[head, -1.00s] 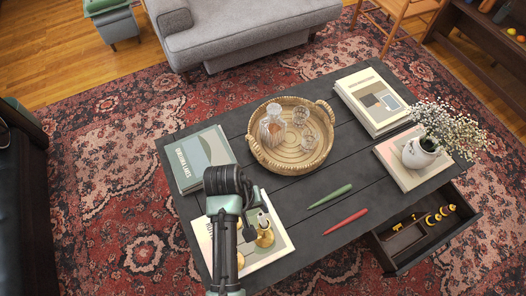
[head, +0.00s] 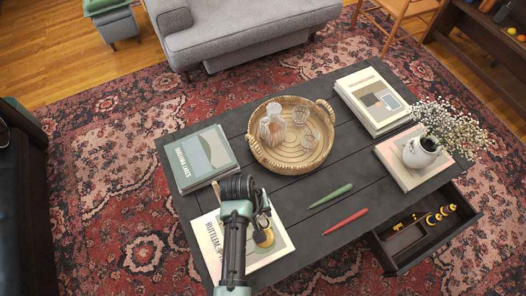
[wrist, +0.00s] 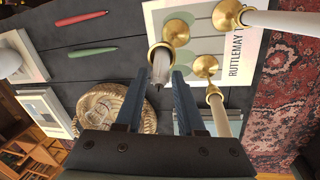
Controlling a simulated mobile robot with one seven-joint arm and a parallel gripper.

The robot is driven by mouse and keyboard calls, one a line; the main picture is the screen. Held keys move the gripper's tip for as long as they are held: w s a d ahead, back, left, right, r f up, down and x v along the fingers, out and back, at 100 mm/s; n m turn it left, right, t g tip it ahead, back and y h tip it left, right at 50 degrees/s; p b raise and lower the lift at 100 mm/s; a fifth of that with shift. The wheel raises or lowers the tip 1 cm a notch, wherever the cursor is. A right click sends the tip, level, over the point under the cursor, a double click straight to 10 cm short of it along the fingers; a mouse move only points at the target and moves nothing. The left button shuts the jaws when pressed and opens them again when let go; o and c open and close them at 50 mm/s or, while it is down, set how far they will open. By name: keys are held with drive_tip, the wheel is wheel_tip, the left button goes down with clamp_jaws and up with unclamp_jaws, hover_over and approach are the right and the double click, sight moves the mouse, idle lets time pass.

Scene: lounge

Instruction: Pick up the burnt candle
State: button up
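The burnt candle (wrist: 160,69) is a short greyish stub with a dark tip in a brass holder (wrist: 177,32), seen in the wrist view. My gripper (wrist: 163,75) is open, with one finger on each side of the stub; I cannot tell whether either touches it. Two more brass holders, one at the top (wrist: 227,15) and one to the right (wrist: 207,67), carry taller pale candles (wrist: 284,22) (wrist: 221,118). In the head view, my arm hides most of the candles; a brass holder (head: 264,238) shows beside my gripper.
The holders stand on a pale book (head: 276,253) on the dark coffee table. Another book (head: 198,160) lies behind it. A wicker tray (head: 290,161) with glassware is mid-table. Green (head: 331,196) and red (head: 345,222) tapered sticks lie right. A drawer (head: 405,248) stands open.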

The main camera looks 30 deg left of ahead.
clamp_jaws()
drive_tip(key=shift+r, duration=0.1)
